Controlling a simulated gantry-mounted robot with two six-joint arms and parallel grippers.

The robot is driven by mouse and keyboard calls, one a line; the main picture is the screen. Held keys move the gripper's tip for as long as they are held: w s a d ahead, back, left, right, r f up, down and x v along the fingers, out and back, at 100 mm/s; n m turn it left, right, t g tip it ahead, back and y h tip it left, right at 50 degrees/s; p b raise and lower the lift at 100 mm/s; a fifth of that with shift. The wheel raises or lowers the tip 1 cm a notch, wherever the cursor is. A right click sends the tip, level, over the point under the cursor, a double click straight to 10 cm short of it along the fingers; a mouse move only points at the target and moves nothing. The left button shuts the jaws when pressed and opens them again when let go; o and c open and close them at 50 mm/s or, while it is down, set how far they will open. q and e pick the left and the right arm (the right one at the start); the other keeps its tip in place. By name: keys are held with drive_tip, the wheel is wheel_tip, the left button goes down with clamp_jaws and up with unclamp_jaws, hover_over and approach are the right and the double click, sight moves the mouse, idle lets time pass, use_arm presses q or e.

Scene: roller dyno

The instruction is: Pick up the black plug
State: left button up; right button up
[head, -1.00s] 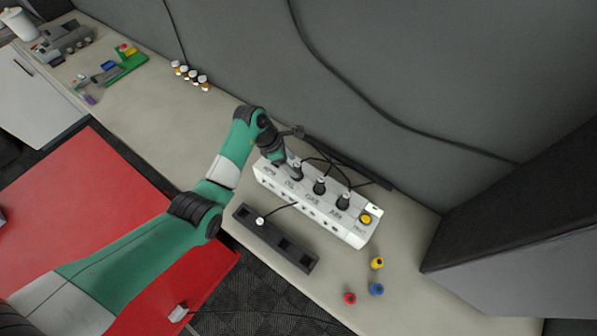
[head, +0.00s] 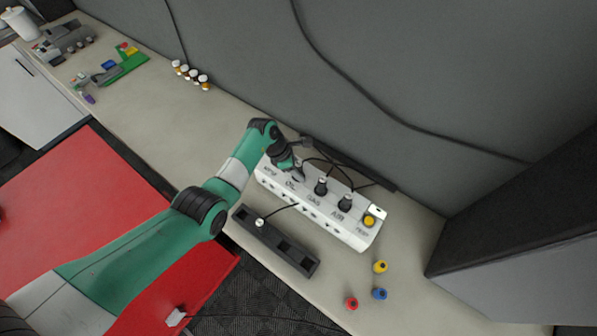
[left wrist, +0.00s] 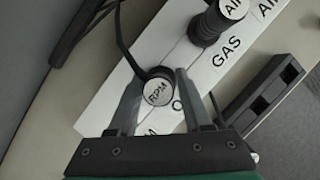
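A white panel box (head: 361,238) stands on the bench, marked RPM, OIL, GAS, AIR and TEMP. Black plugs with cables stand on its top, one at GAS (head: 321,186) and one at AIR (head: 345,203). My left gripper (head: 298,172) is over the panel near the OIL mark. In the left wrist view, a black plug with an RPM cap (left wrist: 158,90) sits between the spread fingertips of my left gripper (left wrist: 160,84). The fingers look open around it; whether they touch it is hard to tell. My right gripper is not in view.
A dark slotted block (head: 290,252) with a white knob lies in front of the panel. Yellow (head: 380,266), blue (head: 379,293) and red (head: 351,303) pieces lie at the right. Cables run behind the panel near the wall.

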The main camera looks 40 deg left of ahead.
use_arm(q)
drive_tip(key=c, duration=0.5)
